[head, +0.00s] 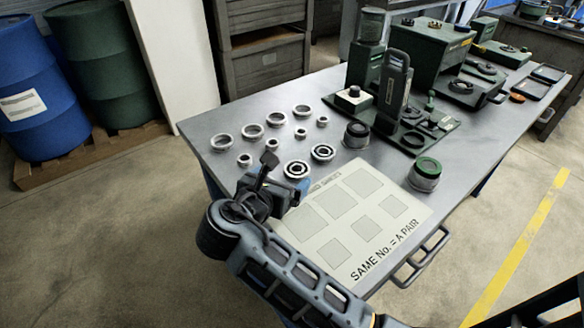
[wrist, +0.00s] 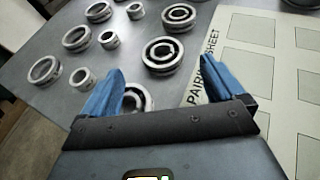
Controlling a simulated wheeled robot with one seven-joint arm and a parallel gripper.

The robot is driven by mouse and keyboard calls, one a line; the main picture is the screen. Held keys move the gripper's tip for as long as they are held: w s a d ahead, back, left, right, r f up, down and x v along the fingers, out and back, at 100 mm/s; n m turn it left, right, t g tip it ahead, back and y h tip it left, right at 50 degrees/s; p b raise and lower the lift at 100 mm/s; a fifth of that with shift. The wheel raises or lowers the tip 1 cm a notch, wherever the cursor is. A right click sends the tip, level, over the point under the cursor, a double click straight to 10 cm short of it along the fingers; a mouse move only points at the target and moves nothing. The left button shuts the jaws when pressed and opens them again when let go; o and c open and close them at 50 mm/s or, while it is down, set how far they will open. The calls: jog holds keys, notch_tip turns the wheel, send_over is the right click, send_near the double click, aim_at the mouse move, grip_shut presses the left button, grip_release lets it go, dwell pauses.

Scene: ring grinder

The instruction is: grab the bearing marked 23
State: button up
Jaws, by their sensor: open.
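The numbers on the rings and bearings are too small to read, so I cannot tell which is marked 23. Two bearings with dark inner gaps lie flat on the table: a nearer one (head: 296,170) and a farther one (head: 322,152). The wrist view shows the nearer bearing (wrist: 163,53) just beyond my fingertips and the farther bearing (wrist: 179,17) above it. My gripper (wrist: 161,65) is open and empty, its blue fingers apart; in the head view my gripper (head: 283,177) is over the near table edge. A third round part (wrist: 138,95) lies partly hidden behind the left finger.
Several larger rings (head: 252,131) and small rings (head: 244,160) lie to the left and behind. The pairing sheet (head: 360,262) with grey squares lies at right.

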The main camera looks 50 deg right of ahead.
aim_at(299, 166)
jog(key=shift+p+x, duration=0.35)
jog(key=shift+x, duration=2.85)
jog(key=shift+s, duration=0.15)
jog(key=shift+c, duration=0.3)
jog(key=c, duration=1.2)
jog(key=shift+c, duration=0.2)
jog(key=shift+r, duration=0.15)
